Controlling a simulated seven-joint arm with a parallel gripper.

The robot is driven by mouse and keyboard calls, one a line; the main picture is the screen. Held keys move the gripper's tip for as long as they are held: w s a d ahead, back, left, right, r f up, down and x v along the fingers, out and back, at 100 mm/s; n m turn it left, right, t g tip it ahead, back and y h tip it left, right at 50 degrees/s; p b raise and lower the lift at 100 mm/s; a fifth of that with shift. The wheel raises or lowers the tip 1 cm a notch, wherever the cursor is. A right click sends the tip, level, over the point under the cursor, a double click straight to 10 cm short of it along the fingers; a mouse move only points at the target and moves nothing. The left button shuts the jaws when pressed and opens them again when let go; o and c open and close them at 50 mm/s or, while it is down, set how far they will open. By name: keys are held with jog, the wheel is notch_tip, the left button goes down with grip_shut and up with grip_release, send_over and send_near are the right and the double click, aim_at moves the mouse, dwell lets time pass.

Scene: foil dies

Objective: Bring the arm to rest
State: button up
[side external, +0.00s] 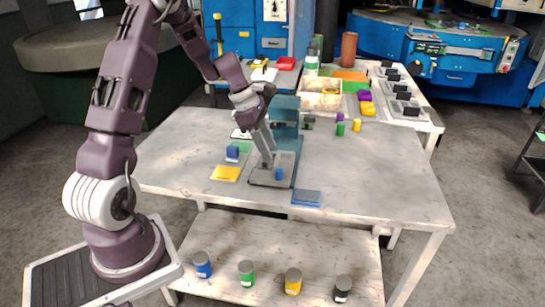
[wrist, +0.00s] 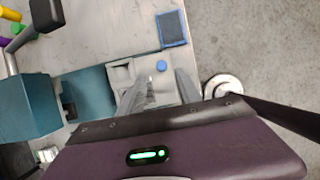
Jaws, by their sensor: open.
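My gripper (side external: 268,160) hangs low over the grey base (side external: 285,178) of a teal press (side external: 286,112) on the work table. In the wrist view its two fingers (wrist: 161,84) are apart, with nothing visible between them. A small blue round piece (side external: 279,174) is on the press base just beyond the fingertips; it also shows in the wrist view (wrist: 161,66). Whether the fingers touch the base is unclear.
Small coloured cylinders (side external: 341,128) stand behind right. The table's right side (side external: 390,180) is clear.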

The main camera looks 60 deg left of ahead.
jog(key=shift+r, duration=0.1)
jog(key=s+d+r+m+y, duration=0.1)
jog(key=s+d+r+m, duration=0.4)
jog(key=d+r+m, duration=0.25)
jog(key=s+d+r+m, duration=0.4)
jog(key=d+r+m, duration=0.2)
jog(key=d+r, duration=0.15)
jog(key=s+d+r+m+t+y, duration=0.1)
jog(key=s+d+m, duration=0.1)
jog(key=s+m, duration=0.4)
jog(key=s+d+r+m+t+y, duration=0.1)
jog(key=s+d+m, duration=0.1)
jog(key=s+m, duration=0.5)
jog(key=s, duration=0.3)
jog(key=shift+d, duration=0.35)
